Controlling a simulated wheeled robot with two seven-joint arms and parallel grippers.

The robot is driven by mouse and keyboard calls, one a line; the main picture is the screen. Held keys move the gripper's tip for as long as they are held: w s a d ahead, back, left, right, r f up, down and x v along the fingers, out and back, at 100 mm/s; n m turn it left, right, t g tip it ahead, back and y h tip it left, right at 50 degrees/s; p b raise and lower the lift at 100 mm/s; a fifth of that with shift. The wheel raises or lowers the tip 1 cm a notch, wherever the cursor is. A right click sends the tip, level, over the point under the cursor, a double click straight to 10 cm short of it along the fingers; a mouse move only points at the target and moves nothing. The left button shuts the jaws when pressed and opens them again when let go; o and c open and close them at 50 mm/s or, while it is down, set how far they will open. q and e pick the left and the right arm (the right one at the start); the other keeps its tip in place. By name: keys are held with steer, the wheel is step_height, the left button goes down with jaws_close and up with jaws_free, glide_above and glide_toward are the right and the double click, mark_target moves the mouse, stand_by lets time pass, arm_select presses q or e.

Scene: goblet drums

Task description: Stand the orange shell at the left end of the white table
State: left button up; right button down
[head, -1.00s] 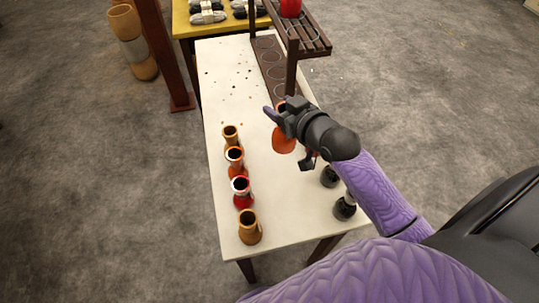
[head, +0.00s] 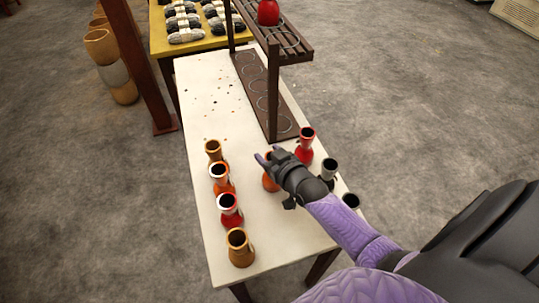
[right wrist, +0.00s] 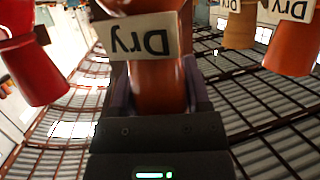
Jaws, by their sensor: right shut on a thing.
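My right gripper (head: 267,160) is shut on an orange shell (head: 270,183) over the near half of the white table (head: 192,92). The gripper and hand hide part of this shell. In the right wrist view the orange shell (right wrist: 157,88) sits between the fingers, with a pale "Dry" label that reads upside down. I cannot tell whether its base touches the table. My left gripper is not in view.
Along the table's left edge stand a tan shell (head: 213,151), an orange-red one (head: 222,180), a red one (head: 230,212) and another tan one (head: 239,248). A red shell (head: 304,148) and a grey one (head: 328,172) stand right. A dark rack (head: 272,90) stands behind.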

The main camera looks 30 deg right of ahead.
steer(key=shift+f, duration=0.2)
steer(key=shift+c, duration=0.3)
jaws_free()
steer(key=shift+r, duration=0.1)
steer(key=shift+r, duration=0.2)
steer(key=p+v, duration=0.4)
steer(key=v, duration=0.8)
steer(key=shift+p, duration=0.3)
